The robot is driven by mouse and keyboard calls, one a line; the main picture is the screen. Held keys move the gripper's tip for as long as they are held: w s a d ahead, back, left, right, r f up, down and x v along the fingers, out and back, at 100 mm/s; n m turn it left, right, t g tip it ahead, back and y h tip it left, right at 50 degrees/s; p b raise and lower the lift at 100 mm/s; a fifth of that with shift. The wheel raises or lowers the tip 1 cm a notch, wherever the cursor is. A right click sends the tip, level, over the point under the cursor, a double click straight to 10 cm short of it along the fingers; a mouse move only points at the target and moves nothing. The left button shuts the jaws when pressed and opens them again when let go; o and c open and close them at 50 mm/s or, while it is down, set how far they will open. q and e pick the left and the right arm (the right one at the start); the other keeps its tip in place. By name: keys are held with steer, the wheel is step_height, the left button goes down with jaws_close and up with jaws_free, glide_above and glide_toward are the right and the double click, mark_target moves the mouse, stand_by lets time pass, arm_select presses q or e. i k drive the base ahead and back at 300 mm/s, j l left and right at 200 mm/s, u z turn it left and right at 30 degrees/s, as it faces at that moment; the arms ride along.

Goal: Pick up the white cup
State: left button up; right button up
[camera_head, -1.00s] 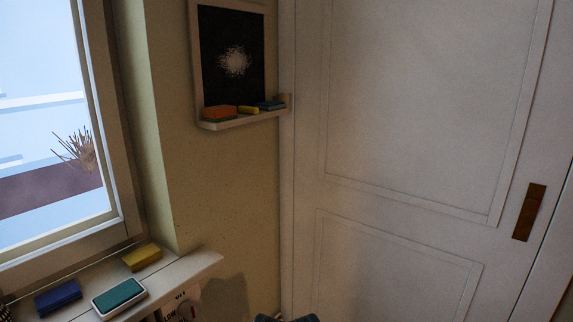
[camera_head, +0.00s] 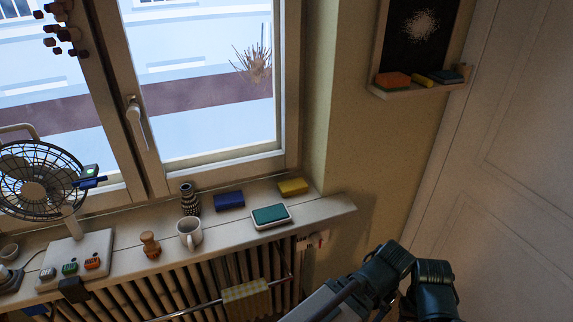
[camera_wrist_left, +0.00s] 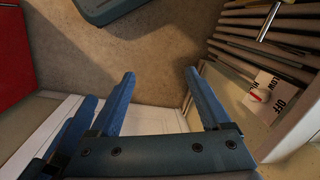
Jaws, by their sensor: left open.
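The white cup (camera_head: 189,233) stands upright on the windowsill (camera_head: 335,206) in the head view. My arm with dark joints shows at the lower right of the head view, well away from the cup. My left gripper (camera_wrist_left: 159,74) is open and empty in the left wrist view, over bare floor. The cup is not seen in that view.
On the sill right of the cup are a blue sponge (camera_head: 229,201), a teal pad in a white dish (camera_head: 271,216) and a yellow sponge (camera_head: 292,187). Below is a radiator with a hanging cloth (camera_head: 246,299).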

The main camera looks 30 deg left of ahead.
mark_target(189, 228)
steer(key=u, duration=1.95)
steer(key=k+j, duration=0.1)
steer(key=j, duration=0.1)
